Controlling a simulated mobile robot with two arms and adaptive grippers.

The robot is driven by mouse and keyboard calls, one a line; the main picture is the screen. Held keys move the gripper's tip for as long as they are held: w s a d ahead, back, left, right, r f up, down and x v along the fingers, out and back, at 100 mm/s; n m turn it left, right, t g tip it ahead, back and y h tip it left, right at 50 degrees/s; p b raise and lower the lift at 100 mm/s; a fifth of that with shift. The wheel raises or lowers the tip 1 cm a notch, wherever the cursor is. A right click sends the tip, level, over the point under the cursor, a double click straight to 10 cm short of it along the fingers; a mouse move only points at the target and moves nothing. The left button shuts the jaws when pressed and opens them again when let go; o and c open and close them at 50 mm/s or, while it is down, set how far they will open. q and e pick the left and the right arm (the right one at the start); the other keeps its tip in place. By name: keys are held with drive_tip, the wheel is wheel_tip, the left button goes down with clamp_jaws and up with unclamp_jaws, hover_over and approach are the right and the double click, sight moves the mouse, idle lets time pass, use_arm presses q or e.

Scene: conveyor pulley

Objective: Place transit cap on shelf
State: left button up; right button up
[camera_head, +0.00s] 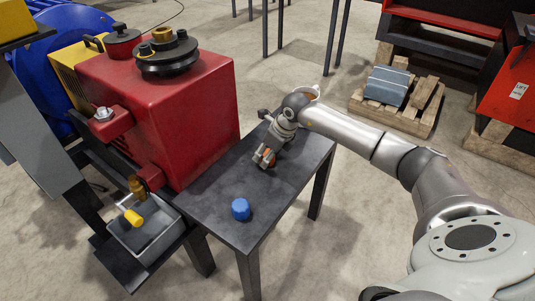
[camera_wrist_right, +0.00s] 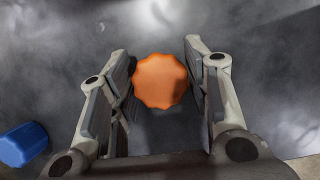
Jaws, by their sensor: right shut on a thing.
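My right gripper (camera_head: 265,157) reaches down to the dark table (camera_head: 210,203) beside the red machine, low at its top. It is shut on an orange cap (camera_head: 271,161). In the right wrist view the scalloped orange cap (camera_wrist_right: 160,81) sits between the two fingers. Whether the cap touches the table top is hard to tell. A blue cap (camera_head: 240,209) stands on the table nearer the front; it also shows at the left edge of the right wrist view (camera_wrist_right: 22,145). Which cap is the transit cap is not marked. My left gripper is not in view.
The red machine (camera_head: 190,115) rises along the table's left side. The table between the orange and blue caps is clear. Pallets (camera_head: 400,108) lie further back.

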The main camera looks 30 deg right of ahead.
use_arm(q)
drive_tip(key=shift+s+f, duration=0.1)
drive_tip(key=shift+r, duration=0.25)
use_arm(e)
drive_tip(key=o, duration=1.4)
drive_tip(key=shift+d+r, duration=0.1)
drive_tip(key=shift+r, duration=0.3)
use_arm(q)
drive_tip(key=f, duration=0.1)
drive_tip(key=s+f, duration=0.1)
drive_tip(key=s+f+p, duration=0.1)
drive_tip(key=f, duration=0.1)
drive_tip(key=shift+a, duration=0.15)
use_arm(e)
drive_tip(key=v, duration=1.1)
drive_tip(key=shift+s+r, duration=0.15)
drive_tip(key=shift+s, duration=0.15)
